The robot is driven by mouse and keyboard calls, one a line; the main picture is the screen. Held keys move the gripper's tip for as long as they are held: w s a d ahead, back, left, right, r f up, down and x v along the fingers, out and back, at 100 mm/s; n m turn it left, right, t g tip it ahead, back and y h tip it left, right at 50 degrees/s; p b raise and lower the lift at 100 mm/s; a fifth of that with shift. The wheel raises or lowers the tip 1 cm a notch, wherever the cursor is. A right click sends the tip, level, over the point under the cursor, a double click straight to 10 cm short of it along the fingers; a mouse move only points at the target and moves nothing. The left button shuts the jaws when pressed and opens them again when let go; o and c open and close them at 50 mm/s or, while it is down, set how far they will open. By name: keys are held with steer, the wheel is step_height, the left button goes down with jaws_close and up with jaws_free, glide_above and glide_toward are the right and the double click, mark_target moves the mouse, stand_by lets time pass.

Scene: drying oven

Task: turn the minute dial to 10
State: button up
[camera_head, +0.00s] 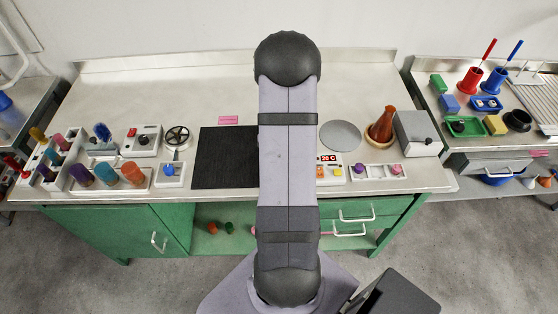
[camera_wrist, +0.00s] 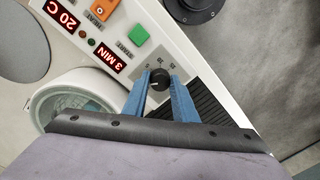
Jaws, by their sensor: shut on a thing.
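The minute dial (camera_wrist: 160,79) is a small black knob on a white panel in the wrist view. My gripper (camera_wrist: 160,82) has its blue fingers on either side of the dial and is shut on it.
In the wrist view, a green START button (camera_wrist: 138,35), an orange HEAT button (camera_wrist: 104,8) and a "20 C" display (camera_wrist: 62,17) are close by. A round glass part (camera_wrist: 80,95) lies left of the fingers. A brown flask (camera_head: 382,124) stands right of the oven.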

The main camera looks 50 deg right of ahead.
steer(key=m, duration=0.5)
steer(key=shift+r+m, duration=0.1)
steer(key=shift+m, duration=0.2)
steer(key=m, duration=0.4)
steer(key=shift+t, duration=0.3)
steer(key=m+p, duration=0.1)
steer(key=m, duration=0.4)
steer(key=shift+h, duration=0.3)
steer(key=m, duration=0.4)
steer(key=shift+w+m+p, duration=0.1)
steer(key=shift+m+p, duration=0.25)
steer(key=shift+m, duration=0.05)
steer(key=o, duration=1)
steer(key=shift+a, duration=0.1)
steer(key=shift+o, duration=0.2)
